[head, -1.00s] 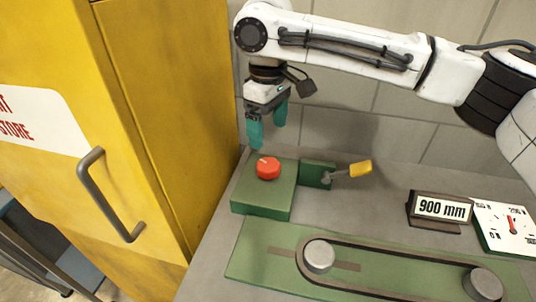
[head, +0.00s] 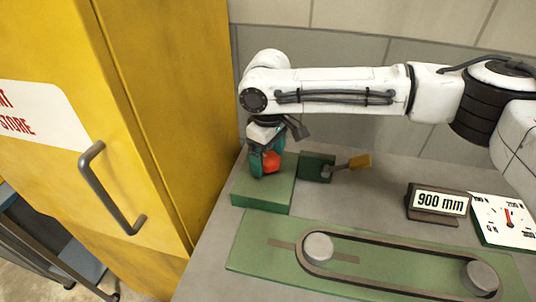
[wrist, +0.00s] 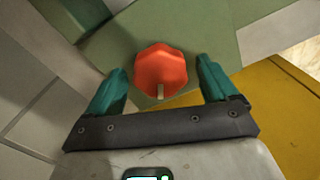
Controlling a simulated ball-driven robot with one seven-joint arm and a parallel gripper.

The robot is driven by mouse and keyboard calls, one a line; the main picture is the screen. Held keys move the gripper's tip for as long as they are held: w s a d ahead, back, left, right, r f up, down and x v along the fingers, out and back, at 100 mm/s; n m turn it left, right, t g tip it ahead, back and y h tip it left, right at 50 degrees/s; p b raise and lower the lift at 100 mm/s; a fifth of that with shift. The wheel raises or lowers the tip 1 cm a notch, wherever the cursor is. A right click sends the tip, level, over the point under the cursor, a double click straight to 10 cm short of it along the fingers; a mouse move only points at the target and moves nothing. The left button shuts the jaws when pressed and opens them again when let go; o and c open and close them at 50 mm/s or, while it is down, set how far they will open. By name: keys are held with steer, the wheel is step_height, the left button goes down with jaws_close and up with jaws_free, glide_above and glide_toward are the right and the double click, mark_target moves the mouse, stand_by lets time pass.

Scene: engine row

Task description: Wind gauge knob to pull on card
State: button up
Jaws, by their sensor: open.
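The red knob (head: 271,161) sits on top of a green box (head: 262,190) at the back left of the bench. In the wrist view the knob (wrist: 160,71) is faceted, with a pale mark on its edge facing the gripper. My gripper (head: 265,165) is lowered over the knob, its teal fingers on either side. In the wrist view the fingers (wrist: 162,80) are open with gaps to the knob. The card reading 900 mm (head: 441,203) stands on the bench at right. A white gauge (head: 507,220) with a red needle lies beside it, cut off by the frame edge.
A yellow-handled lever on a green block (head: 317,167) stands just right of the box. A belt (head: 400,250) runs round two metal pulleys on a green plate in front. A yellow cabinet (head: 160,110) with a grey handle rises close on the left.

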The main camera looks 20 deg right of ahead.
steer(key=shift+c, duration=0.2)
steer(key=c, duration=1)
steer(key=shift+r+p, duration=0.1)
steer(key=shift+p, duration=0.25)
steer(key=shift+n+p, duration=0.3)
steer(key=shift+p, duration=0.05)
steer(key=shift+n+p, duration=0.7)
steer(key=o, duration=1)
steer(key=shift+o, duration=0.2)
